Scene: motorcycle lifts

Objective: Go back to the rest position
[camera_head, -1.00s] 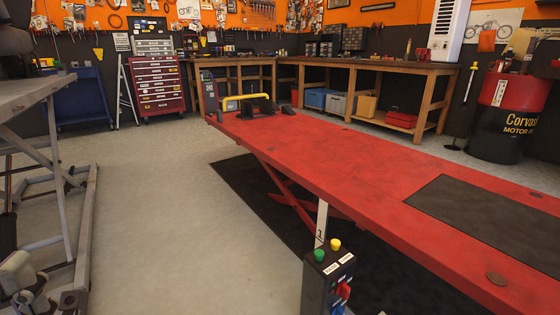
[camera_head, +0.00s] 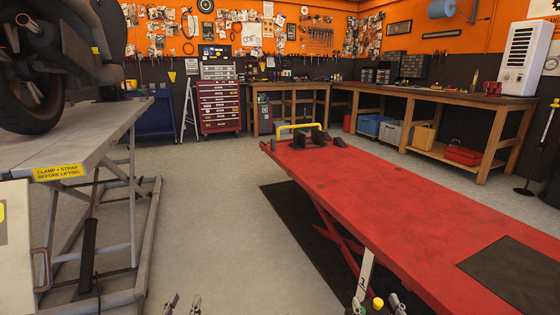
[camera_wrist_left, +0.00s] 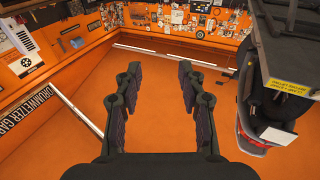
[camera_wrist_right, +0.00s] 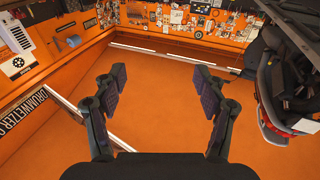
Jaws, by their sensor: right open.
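My left gripper (camera_head: 182,304) shows only as fingertips at the bottom edge of the head view, over the grey floor. In the left wrist view my left gripper (camera_wrist_left: 158,72) has its dark fingers apart with nothing between them. My right gripper (camera_head: 376,306) is at the bottom edge of the head view, in front of the red lift's control post. In the right wrist view my right gripper (camera_wrist_right: 158,74) is open and empty, its fingers wider apart than the left's. Most of both arms is outside the head view.
A red motorcycle lift (camera_head: 360,185) fills the right, with a yellow-handled clamp (camera_head: 299,127) at its far end. A grey lift (camera_head: 90,150) bears a motorcycle (camera_head: 45,65) at the left. Clear floor (camera_head: 215,210) lies between them. Workbenches (camera_head: 425,93) and a red tool chest (camera_head: 218,105) stand behind.

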